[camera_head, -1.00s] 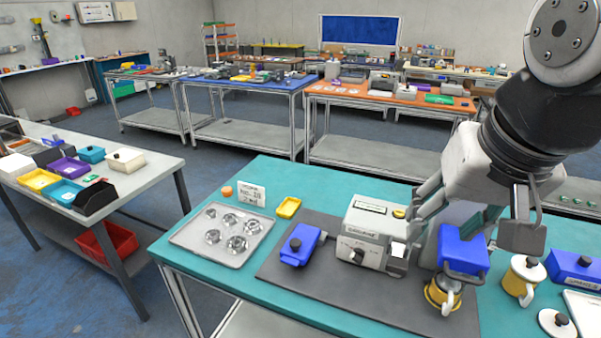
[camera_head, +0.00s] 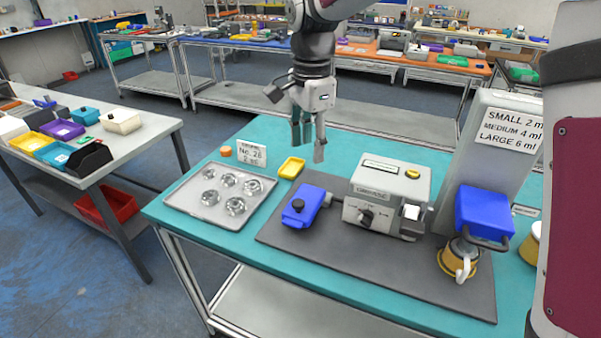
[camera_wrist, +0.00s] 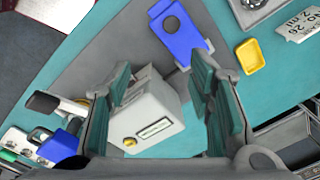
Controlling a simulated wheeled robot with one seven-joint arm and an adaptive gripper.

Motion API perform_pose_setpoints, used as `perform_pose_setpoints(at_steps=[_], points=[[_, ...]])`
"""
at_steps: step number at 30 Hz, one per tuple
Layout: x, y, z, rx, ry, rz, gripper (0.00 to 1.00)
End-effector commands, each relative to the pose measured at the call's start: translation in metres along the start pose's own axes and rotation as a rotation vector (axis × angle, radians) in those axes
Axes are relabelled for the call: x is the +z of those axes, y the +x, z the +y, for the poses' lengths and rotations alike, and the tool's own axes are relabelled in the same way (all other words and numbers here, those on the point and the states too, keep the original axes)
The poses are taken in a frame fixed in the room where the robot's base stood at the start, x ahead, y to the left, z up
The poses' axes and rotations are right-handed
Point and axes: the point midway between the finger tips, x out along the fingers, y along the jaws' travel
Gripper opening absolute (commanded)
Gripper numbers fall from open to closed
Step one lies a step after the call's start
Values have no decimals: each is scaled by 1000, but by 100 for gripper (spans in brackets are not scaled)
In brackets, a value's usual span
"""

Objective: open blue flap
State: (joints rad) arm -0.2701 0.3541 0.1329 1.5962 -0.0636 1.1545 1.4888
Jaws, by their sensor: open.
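I cannot tell which is the flap. My gripper (camera_head: 307,136) is open and empty, above the table's back part. In the wrist view its fingers (camera_wrist: 162,88) hang on both sides of the machine, apart from it.
A tall grey panel with a size sign (camera_head: 511,130) stands at the right. A metal tray of glass pieces (camera_head: 178,199), a yellow dish (camera_head: 291,167) and a number card (camera_head: 252,155) are at the left. The dark mat's front (camera_head: 350,270) is clear.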

Motion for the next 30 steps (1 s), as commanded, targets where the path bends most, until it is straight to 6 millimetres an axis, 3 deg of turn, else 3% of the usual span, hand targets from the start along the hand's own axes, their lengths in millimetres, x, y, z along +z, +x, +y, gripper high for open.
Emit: perform_pose_setpoints(at_steps=[3,8,14,30], points=[[8,22,-19,27,63,-10,48],[12,32,-28,39,104,-14,48],[13,51,-27,45,110,-15,48],[14,149,-22,43,108,-15,48]])
